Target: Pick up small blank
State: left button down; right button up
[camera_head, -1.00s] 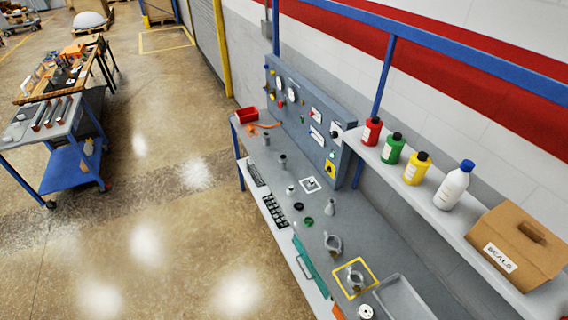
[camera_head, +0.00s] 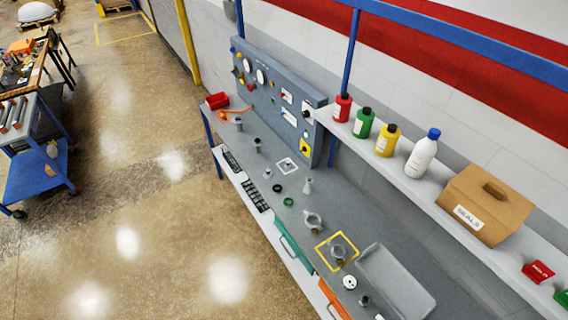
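I cannot tell for certain which part is the small blank. Several small parts lie on the grey workbench (camera_head: 345,205). A small white disc (camera_head: 279,188) and a black ring (camera_head: 277,188) would be too close to tell apart, so I only name the dark ring there. A green ring (camera_head: 289,202) lies near it. A grey cone-shaped fitting (camera_head: 308,186) stands beside them. A round white piece with dark holes (camera_head: 349,282) and a small grey fitting (camera_head: 364,299) lie near the front. Neither of my grippers is in view.
A shelf above holds several bottles and a cardboard box (camera_head: 485,205). A gauge panel (camera_head: 275,95) stands behind the bench.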

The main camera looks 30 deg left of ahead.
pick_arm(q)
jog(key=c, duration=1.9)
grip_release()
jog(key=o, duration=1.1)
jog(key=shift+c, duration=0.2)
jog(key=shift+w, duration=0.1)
